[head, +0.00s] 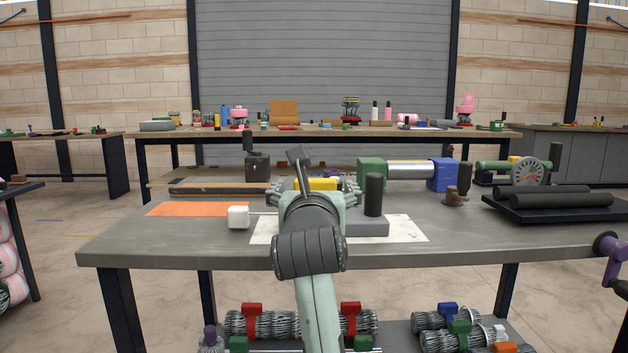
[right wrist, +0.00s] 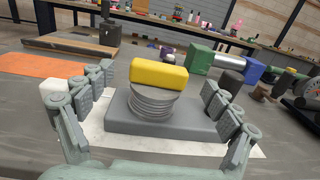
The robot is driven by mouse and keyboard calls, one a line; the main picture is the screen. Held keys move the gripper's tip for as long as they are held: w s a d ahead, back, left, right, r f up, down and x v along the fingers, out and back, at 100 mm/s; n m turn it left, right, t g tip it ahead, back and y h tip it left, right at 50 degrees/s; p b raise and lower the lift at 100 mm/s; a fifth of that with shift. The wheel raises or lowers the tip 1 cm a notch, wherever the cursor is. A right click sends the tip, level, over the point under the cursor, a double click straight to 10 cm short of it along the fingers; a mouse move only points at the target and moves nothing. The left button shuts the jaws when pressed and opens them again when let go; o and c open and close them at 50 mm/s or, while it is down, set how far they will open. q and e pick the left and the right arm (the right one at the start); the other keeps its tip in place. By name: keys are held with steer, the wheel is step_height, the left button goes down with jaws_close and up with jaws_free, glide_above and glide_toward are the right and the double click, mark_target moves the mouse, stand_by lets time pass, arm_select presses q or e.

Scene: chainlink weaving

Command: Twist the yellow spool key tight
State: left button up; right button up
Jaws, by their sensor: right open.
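The yellow spool key (right wrist: 159,73) is a yellow block on top of a grey ribbed spool (right wrist: 152,101). The spool stands on a grey base (right wrist: 187,126) on a white sheet (right wrist: 96,135). In the head view the key (head: 316,184) shows only in part, behind my right arm. My right gripper (right wrist: 160,90) is open, with one finger on each side of the key and spool, apart from both. In the head view the right gripper (head: 318,188) reaches over the workbench and hides most of the spool. My left gripper is not in view.
On the workbench (head: 190,240), a white cube (head: 238,217) and an orange sheet (head: 201,210) lie left. A black upright cylinder (head: 374,194) stands close right of the gripper. A green and blue roller unit (head: 408,170) and black rolls in a tray (head: 553,207) are farther right.

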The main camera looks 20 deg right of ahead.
mark_target(315, 183)
steer(key=x, duration=0.5)
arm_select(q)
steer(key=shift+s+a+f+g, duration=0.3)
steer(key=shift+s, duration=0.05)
arm_select(e)
steer(key=shift+c, duration=0.2)
steer(key=c, duration=1.1)
steer(key=shift+c, duration=0.2)
